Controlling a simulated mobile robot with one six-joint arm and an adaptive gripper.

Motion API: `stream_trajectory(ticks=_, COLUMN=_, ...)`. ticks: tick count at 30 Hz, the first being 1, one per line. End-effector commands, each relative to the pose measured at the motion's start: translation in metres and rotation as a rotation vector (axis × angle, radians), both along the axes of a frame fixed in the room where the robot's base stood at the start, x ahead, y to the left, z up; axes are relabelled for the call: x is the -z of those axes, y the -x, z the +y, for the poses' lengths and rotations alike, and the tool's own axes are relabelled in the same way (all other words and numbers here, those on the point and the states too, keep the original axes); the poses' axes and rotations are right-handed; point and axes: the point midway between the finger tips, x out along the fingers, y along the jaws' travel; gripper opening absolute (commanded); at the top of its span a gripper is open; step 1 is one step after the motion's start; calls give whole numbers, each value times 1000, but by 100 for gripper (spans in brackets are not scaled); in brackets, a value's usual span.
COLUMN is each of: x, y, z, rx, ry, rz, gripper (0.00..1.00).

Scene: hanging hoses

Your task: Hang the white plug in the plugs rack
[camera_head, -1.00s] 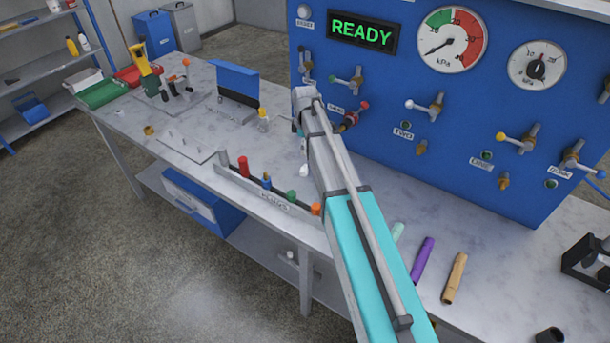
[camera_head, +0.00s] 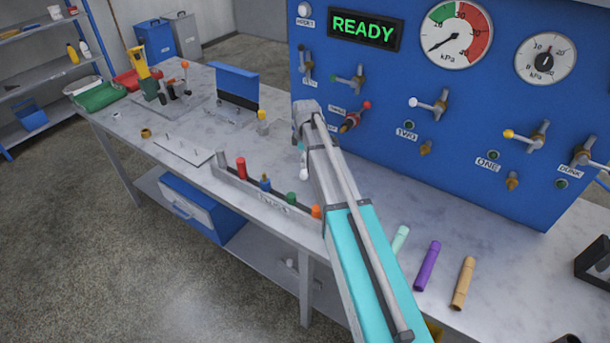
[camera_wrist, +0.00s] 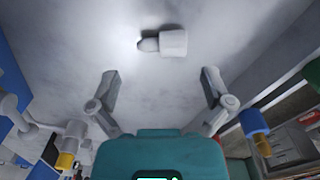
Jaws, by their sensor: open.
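The white plug (camera_wrist: 172,43) lies on its side on the grey tabletop in the wrist view, beyond my fingertips and apart from them. In the head view the white plug (camera_head: 303,174) shows just left of my arm, behind the rack. My gripper (camera_wrist: 161,78) is open and empty, its two fingers spread wide. In the head view it is mostly hidden by my arm. The plugs rack (camera_head: 262,200) is a low grey strip along the table's front edge. It holds a red plug (camera_head: 241,168), a blue plug (camera_head: 265,182), a green plug (camera_head: 292,199) and an orange plug (camera_head: 316,211).
A blue panel (camera_head: 460,110) with gauges and valves stands along the back of the table. Mint, purple (camera_head: 427,265) and tan tubes lie right of my arm. A flat grey plate (camera_head: 184,149) with pegs lies left of the rack.

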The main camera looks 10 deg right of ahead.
Motion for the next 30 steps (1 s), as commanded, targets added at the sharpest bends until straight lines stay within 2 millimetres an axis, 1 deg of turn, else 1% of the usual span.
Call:
stream_trajectory(ticks=6, x=1, y=0, z=0, rx=0, ry=0, rz=0, gripper=100)
stream_trajectory(ticks=11, x=7, y=0, z=0, rx=0, ry=0, rz=0, gripper=100)
stream_trajectory(ticks=24, x=39, y=1, z=0, rx=1, ry=0, rz=0, gripper=100)
stream_trajectory(ticks=30, x=50, y=1, z=0, rx=1, ry=0, rz=0, gripper=100)
